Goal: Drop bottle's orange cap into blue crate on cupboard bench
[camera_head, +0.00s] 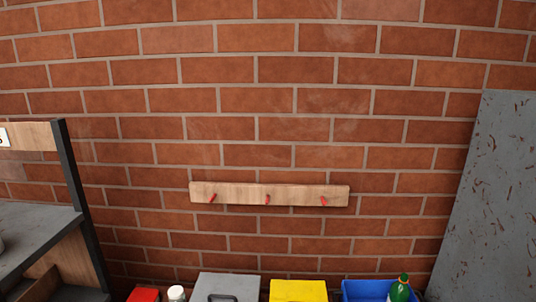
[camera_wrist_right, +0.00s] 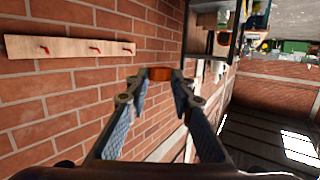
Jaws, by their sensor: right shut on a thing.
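My right gripper (camera_wrist_right: 160,78) shows in the right wrist view. It is shut on a small orange cap (camera_wrist_right: 161,72) between its fingertips, held up in the air in front of the brick wall. The blue crate (camera_head: 352,290) is at the bottom edge of the head view, right of the middle, with its lower part cut off. A green bottle (camera_head: 399,292) shows at the crate's right side; I cannot tell whether it stands in it or in front. No gripper shows in the head view, and my left gripper is in neither view.
A yellow box (camera_head: 298,291), a grey box with a dark handle (camera_head: 226,287), a white-topped container (camera_head: 176,293) and a red box (camera_head: 143,295) line the bottom edge. A wooden peg rail (camera_head: 268,194) hangs on the wall. A shelf unit (camera_head: 75,180) stands left, a grey panel (camera_head: 490,200) right.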

